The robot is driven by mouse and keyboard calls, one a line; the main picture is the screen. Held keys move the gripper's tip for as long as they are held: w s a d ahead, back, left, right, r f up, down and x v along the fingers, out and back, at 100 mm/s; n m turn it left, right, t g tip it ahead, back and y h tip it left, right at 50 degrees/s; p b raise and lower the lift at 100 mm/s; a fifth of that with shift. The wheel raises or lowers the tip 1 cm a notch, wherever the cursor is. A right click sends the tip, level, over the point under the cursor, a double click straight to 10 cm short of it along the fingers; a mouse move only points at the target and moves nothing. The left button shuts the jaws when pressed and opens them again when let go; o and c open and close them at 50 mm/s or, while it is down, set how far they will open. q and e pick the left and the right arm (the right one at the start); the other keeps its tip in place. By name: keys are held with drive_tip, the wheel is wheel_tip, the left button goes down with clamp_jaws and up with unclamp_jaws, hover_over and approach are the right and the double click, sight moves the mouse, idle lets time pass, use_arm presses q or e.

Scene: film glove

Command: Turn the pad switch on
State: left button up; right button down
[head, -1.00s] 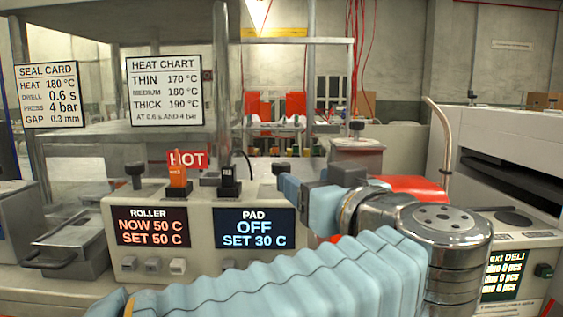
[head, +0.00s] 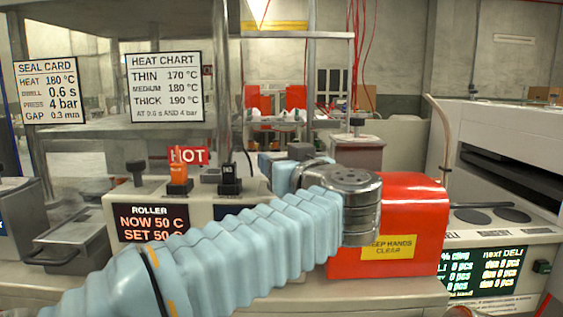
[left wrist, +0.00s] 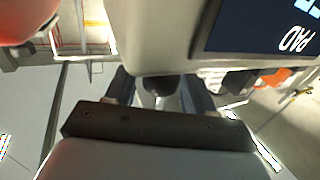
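The control box has a ROLLER display (head: 152,223) reading NOW 50 C. The PAD display is mostly behind my left arm in the head view; part of it (left wrist: 275,28) shows upside down in the left wrist view, its state line cut off. An orange-topped fitting (head: 178,178) and a black one (head: 230,180) stand on the box. I cannot tell which control is the pad switch. My left gripper (head: 283,160) is at the box's right end. In the wrist view its fingers (left wrist: 160,82) are apart, with a dark round knob (left wrist: 158,84) between them; contact is unclear. My right gripper is out of view.
A red machine with a KEEP HANDS CLEAR label (head: 385,247) stands right of the box, close to my left forearm. A HOT sign (head: 188,155) and a dark knob (head: 137,171) are at the box's left. A machine with round plates (head: 505,215) stands farther right.

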use_arm(q)
drive_tip(key=c, duration=0.7)
drive_tip(key=shift+m+h, duration=0.3)
drive_tip(key=shift+h, duration=0.2)
drive_tip(key=m+t+h, duration=0.1)
drive_tip(key=m+h, duration=0.2)
drive_tip(key=h, duration=0.2)
drive_tip(key=shift+a, duration=0.1)
drive_tip(key=shift+m+g+h, duration=0.2)
drive_tip(key=shift+m+h, duration=1.05)
drive_tip(key=shift+h, duration=0.55)
drive_tip(key=shift+m+g+h, duration=0.2)
drive_tip(key=shift+m+h, duration=1.05)
drive_tip(key=shift+h, duration=0.85)
drive_tip(key=o, duration=0.9)
drive_tip(key=shift+o, duration=0.2)
